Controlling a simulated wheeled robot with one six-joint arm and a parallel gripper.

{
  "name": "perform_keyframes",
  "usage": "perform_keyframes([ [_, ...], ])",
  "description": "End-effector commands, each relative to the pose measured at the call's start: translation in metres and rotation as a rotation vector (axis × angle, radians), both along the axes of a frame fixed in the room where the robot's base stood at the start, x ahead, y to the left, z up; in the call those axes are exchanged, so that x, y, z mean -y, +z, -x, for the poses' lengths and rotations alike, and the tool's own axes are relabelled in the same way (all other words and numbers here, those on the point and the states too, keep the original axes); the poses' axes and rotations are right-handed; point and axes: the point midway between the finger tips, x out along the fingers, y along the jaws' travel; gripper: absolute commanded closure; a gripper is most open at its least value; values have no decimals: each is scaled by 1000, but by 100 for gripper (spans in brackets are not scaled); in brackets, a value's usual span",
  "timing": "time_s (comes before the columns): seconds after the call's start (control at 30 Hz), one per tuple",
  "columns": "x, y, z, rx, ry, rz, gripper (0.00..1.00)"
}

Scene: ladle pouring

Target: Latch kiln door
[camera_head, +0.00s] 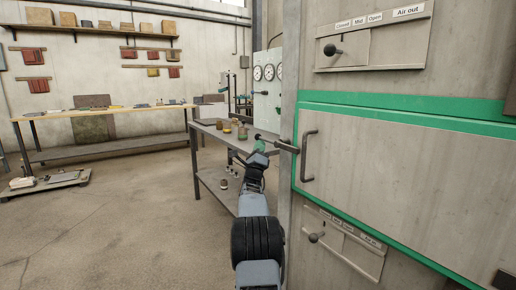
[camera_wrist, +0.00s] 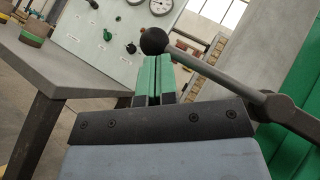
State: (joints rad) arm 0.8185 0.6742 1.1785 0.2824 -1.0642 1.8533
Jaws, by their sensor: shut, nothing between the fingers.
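The kiln door (camera_head: 410,175) is a pale grey panel edged in green at the right of the head view, and it looks closed. A dark upright handle (camera_head: 306,157) is on its left side. A latch lever (camera_head: 287,146) with a black ball knob sticks out to the left past the door frame. In the wrist view the lever (camera_wrist: 225,78) runs from a dark pivot at right to its ball knob (camera_wrist: 154,41). My gripper (camera_wrist: 157,68) has green fingers, shut and empty, with their tips beside the lever near the knob. I cannot tell whether they touch it.
A grey metal table (camera_head: 222,132) with small pots stands left of the kiln. A gauge panel (camera_head: 268,75) is behind it. Vent sliders with knobs sit above (camera_head: 330,50) and below (camera_head: 314,238) the door. The floor (camera_head: 130,220) at left is open.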

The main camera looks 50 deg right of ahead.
Motion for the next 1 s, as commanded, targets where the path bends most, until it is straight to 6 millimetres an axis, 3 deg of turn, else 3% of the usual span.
perform_keyframes([
  [0.1,2,6,4,7,-7,5,100],
  [0.27,-1,-2,3,9,-7,5,100],
  [0.8,-41,-65,-7,-1,-5,1,100],
  [1.0,-49,-79,-8,0,-5,1,100],
])
